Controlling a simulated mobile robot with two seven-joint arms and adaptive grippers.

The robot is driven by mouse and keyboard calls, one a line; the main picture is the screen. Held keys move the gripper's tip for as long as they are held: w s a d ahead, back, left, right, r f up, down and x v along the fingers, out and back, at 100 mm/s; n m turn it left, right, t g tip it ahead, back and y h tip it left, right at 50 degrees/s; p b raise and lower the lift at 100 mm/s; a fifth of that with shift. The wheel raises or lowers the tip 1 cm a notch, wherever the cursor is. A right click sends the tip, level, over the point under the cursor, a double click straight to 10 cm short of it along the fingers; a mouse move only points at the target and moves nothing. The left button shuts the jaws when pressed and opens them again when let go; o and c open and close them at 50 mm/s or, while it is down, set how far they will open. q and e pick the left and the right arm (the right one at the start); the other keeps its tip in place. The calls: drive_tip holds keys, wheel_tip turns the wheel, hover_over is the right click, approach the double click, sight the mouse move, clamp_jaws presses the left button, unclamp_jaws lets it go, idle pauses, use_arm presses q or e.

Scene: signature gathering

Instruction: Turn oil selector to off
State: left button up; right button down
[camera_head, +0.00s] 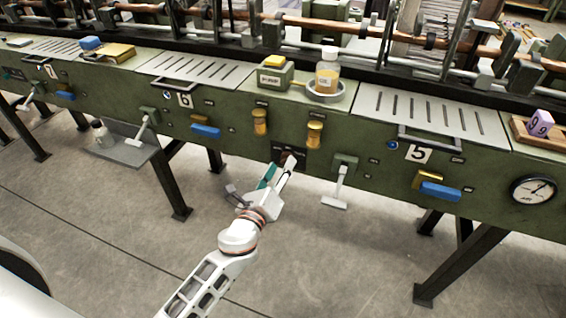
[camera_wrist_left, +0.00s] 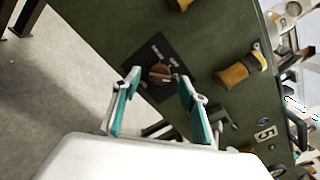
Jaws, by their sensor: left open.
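The oil selector (camera_wrist_left: 159,75) is a brown rotary knob on a dark square plate (camera_wrist_left: 150,52) with small labels, on the green machine front. My left gripper (camera_wrist_left: 158,98) is open in the left wrist view, with its teal-padded fingers on either side of the knob's line. I cannot tell whether the fingers touch the knob. In the head view my left gripper (camera_head: 278,172) reaches up to the dark plate (camera_head: 290,160) and partly covers it, so the knob is largely hidden there. The knob's exact setting is too small to read. My right gripper is not in view.
Brass cylinders (camera_head: 314,134) sit above the plate. A white lever (camera_head: 338,190) hangs just to its right, and a white lever (camera_head: 140,132) stands farther left. An amber bottle (camera_head: 327,72) stands in a dish on top. Floor in front is clear.

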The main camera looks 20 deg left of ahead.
use_arm(q)
drive_tip(key=shift+w+d, duration=0.1)
drive_tip(key=shift+w, duration=1.2)
drive_tip(key=c, duration=1.1)
